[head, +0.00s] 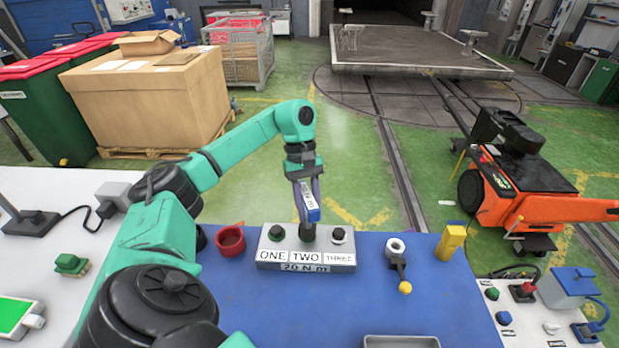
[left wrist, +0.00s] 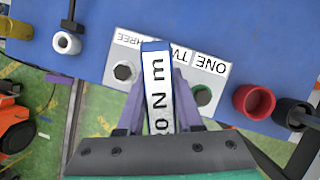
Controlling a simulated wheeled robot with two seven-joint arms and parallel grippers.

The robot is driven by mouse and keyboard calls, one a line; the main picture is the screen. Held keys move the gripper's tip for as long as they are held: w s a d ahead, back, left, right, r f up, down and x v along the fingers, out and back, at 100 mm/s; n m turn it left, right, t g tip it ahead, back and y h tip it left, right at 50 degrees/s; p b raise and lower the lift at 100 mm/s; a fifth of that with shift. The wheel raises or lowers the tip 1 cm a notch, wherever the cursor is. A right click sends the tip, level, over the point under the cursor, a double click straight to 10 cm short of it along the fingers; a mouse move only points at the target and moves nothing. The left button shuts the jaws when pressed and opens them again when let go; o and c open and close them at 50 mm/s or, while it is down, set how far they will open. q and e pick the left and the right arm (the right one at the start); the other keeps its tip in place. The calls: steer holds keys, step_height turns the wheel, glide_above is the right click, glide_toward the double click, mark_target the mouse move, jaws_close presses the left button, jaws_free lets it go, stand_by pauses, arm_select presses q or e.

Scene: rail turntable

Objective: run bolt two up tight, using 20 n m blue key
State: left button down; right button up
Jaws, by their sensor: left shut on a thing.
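A grey block (head: 270,243) on the blue mat carries the labels ONE, TWO and THREE, with "20 N m" on its front. Dark bolt heads show at ONE (head: 277,233) and THREE (head: 339,234). My left gripper (head: 309,196) is shut on the blue key (head: 311,207), which has a white label and stands near upright over position TWO. In the left wrist view the key (left wrist: 158,90) shows "N m", with the first figure cut off. Bolt two is hidden under the key; I cannot tell whether the key is seated on it. My right gripper is not in view.
A red cup (head: 231,240) stands left of the block. A grey tray (head: 402,341) lies at the front. The blue mat (head: 320,300) before the block is clear.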

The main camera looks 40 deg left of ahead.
mark_target(311, 201)
arm_select(q)
steer(key=shift+r, duration=0.1)
steer(key=shift+n+b, duration=0.3)
steer(key=shift+n, duration=0.1)
stand_by(0.3)
steer(key=shift+r+p, duration=1.95)
steer(key=shift+r, duration=0.55)
steer(key=shift+f, duration=0.1)
